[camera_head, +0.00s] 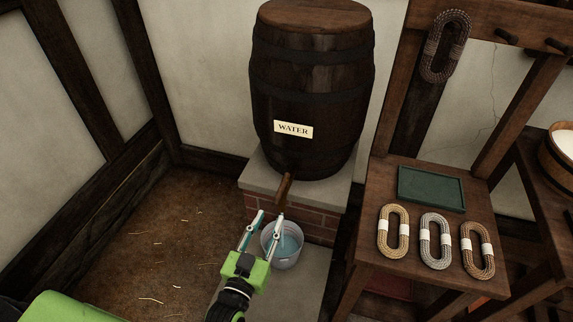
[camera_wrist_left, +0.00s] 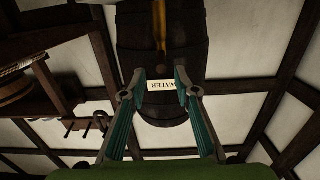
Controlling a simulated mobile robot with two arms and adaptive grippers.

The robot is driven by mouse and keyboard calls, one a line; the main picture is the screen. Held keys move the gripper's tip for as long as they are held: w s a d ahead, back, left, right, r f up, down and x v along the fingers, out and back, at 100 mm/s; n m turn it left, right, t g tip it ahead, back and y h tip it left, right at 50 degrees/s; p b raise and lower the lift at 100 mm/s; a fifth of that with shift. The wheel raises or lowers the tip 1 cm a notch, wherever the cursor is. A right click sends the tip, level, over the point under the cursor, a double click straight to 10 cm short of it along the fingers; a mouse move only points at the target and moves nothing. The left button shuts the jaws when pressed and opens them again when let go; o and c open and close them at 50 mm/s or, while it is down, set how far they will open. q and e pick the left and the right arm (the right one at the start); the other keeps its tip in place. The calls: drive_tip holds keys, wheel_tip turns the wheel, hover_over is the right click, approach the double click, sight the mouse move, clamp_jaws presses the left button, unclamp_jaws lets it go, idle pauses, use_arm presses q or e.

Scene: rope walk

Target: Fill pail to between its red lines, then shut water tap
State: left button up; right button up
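The dark water barrel (camera_head: 312,90), labelled WATER, stands on a ledge. Its wooden tap (camera_head: 285,188) juts from the low front and also shows at the top of the left wrist view (camera_wrist_left: 160,28). Below the tap stands a pale pail (camera_head: 284,263) with bluish water in it; I cannot make out its red lines or the exact level. My left gripper (camera_head: 269,216) is open and empty, its fingers parted just below the tap and overlapping the pail's rim in the picture. In the left wrist view its fingertips (camera_wrist_left: 160,74) are apart. I cannot tell whether water is running. My right gripper is out of view.
The barrel's stone ledge (camera_head: 254,179) tops a brick base. To the right, a wooden stand (camera_head: 375,255) bears a green tray (camera_head: 431,172) and several rope coils, with another coil (camera_head: 446,46) hung above. The straw-strewn floor (camera_head: 165,225) at left is clear.

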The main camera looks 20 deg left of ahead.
sight(284, 182)
use_arm(q)
drive_tip(key=shift+w+r, duration=0.3)
drive_tip(key=shift+r, duration=0.05)
drive_tip(key=w, duration=1.3)
drive_tip(key=shift+w+d, duration=0.2)
drive_tip(key=shift+w, duration=0.05)
clamp_jaws()
